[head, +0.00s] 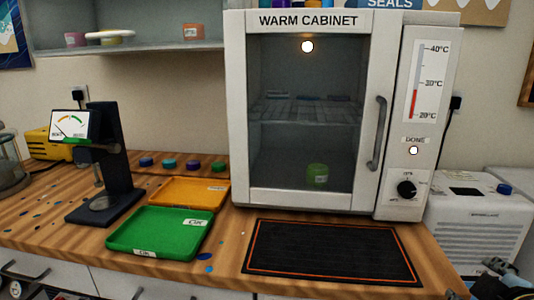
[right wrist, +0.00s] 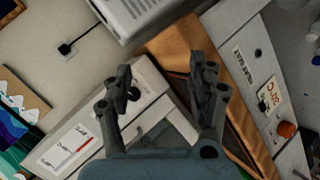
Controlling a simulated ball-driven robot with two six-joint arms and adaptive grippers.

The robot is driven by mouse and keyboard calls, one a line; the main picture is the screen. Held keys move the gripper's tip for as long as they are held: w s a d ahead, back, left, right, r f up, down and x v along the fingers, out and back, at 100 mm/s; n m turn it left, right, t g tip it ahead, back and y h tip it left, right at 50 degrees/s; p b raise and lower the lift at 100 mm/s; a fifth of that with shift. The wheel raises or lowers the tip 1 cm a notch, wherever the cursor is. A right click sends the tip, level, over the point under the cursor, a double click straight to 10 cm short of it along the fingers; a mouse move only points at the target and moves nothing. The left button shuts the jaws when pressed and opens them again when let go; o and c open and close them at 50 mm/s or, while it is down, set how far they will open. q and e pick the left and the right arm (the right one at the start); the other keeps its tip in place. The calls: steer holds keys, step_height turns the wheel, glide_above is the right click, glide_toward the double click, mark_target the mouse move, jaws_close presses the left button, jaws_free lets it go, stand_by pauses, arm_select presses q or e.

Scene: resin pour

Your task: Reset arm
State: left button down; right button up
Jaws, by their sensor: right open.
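My right gripper (head: 499,266) shows at the lower right corner of the head view, off the right end of the bench. In the right wrist view, the right gripper (right wrist: 160,76) has its two dark fingers spread apart with nothing between them. The tilted white cabinet with the red scale (right wrist: 66,152) lies behind the fingers in that view. My left gripper is not in view.
The closed warm cabinet (head: 236,130) holds a green cup (head: 317,176). In front lies a black mat (head: 330,252), empty. Green (head: 160,230) and orange (head: 188,191) trays and a black gauge stand (head: 122,150) stand left. A white machine (head: 480,225) stands right.

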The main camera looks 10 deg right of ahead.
steer(key=s+a+f+m+g+y, duration=0.2)
steer(key=s+a+m+g, duration=0.15)
steer(key=s, duration=0.35)
steer(key=s+a+f+m+g+y, duration=0.25)
steer(key=s+a, duration=0.25)
steer(key=s, duration=0.3)
steer(key=s+d+f+g+b, duration=0.1)
steer(key=s+d+f, duration=0.1)
steer(key=f, duration=1.3)
steer(key=s+d+f+g+b, duration=0.1)
steer(key=f, duration=1.5)
steer(key=s+f+g+b, duration=0.1)
steer(key=s+f, duration=1.3)
steer(key=s, duration=0.3)
steer(key=shift+d, duration=0.4)
